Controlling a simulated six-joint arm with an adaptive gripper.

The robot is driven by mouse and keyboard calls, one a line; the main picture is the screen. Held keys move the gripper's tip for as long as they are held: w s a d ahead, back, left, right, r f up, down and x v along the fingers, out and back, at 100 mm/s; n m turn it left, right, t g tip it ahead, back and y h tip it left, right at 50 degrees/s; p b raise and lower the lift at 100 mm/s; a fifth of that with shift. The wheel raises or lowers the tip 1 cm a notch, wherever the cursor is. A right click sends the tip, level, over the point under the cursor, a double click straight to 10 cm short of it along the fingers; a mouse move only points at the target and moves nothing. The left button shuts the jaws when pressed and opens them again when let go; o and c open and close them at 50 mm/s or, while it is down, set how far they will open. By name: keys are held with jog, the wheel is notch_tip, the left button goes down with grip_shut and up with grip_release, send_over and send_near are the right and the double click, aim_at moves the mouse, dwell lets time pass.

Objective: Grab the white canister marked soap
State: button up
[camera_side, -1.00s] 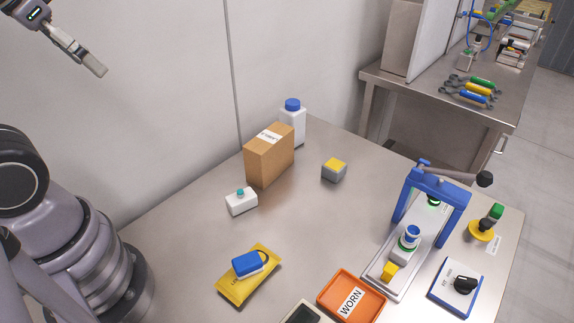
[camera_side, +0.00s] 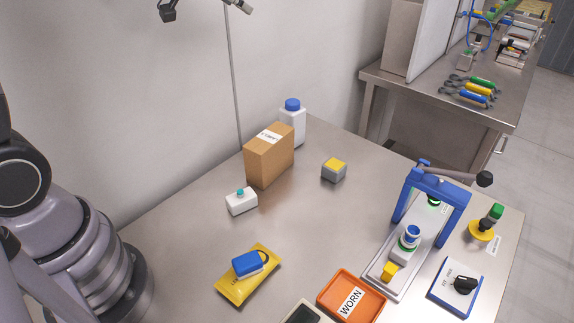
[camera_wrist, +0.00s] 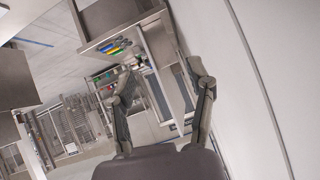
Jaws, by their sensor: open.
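A white canister with a blue cap (camera_side: 292,125) stands upright at the back of the steel table. A cardboard box in front of it hides its lower left part, and no soap marking can be read on it. My gripper (camera_side: 206,9) is at the top edge of the side view, high above the table and left of the canister, partly cut off. In the wrist view my gripper (camera_wrist: 163,85) shows its two fingers spread apart with nothing between them. The canister is not seen in the wrist view.
The cardboard box (camera_side: 269,155) stands close to the canister, with the wall behind.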

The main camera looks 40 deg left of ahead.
jog(key=w+f+m+t+h, duration=0.1)
jog(key=w+f+h, duration=0.1)
jog(key=w+f, duration=0.6)
jog(key=m+t+h, duration=0.2)
jog(key=h, duration=0.3)
send_over(286, 105)
jog(key=w, duration=0.1)
jog(key=f, duration=1.3)
jog(key=shift+w+d+f, duration=0.15)
jog(key=shift+w+f, duration=0.05)
jog(key=shift+f, duration=0.1)
jog(key=shift+d+f+t, duration=0.1)
jog(key=shift+f+t, duration=0.2)
jog(key=shift+f, duration=0.45)
notch_tip(286, 105, down, 7)
jog(key=shift+r+x, duration=0.15)
jog(key=shift+x, duration=0.55)
jog(key=shift+r+x, duration=0.15)
jog(key=shift+x, duration=0.6)
grip_shut()
